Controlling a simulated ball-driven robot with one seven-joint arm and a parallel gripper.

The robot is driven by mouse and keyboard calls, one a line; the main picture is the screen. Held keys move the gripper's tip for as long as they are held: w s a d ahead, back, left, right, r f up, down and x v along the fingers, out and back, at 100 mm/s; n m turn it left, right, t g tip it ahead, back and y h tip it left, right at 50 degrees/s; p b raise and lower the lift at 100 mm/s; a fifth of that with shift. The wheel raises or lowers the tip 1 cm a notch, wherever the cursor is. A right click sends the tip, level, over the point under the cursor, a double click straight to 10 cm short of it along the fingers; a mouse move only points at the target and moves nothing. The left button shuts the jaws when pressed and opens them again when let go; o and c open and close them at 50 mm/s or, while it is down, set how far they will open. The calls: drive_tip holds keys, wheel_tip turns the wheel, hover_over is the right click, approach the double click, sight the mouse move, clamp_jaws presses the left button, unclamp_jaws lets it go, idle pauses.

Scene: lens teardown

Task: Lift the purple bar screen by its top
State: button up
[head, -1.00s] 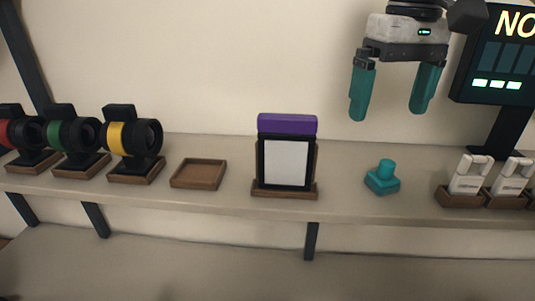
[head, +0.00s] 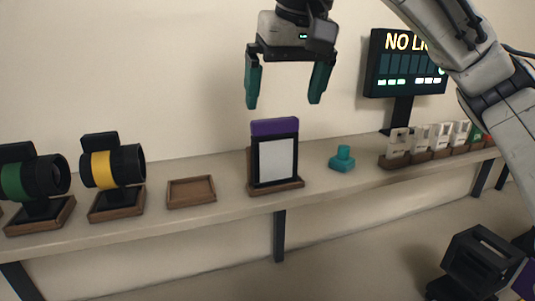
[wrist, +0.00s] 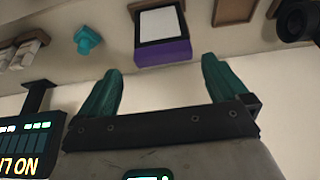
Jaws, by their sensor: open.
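The purple bar screen (head: 275,160) stands upright in a wooden holder on the shelf. It has a black frame, a pale panel and a purple bar (head: 275,127) along its top. My gripper (head: 285,104) is open and empty, pointing down above the screen with clear air between the fingertips and the bar. In the wrist view the purple bar (wrist: 163,53) lies beyond and between the two teal fingers (wrist: 163,72), untouched.
An empty wooden tray (head: 191,192) lies left of the screen, with lens units (head: 113,168) further left. A teal knob piece (head: 342,160) sits to the right. Beyond it are several white parts in holders (head: 420,140) and a dark display (head: 405,63).

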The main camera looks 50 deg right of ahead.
sight(277, 120)
drive_tip(key=x, duration=0.5)
drive_tip(key=p+x, duration=0.1)
drive_tip(key=x, duration=0.2)
drive_tip(key=shift+w, duration=0.25)
drive_tip(key=shift+c, duration=0.3)
drive_tip(key=c, duration=0.7)
drive_tip(key=shift+o, duration=0.2)
drive_tip(key=shift+r, duration=0.15)
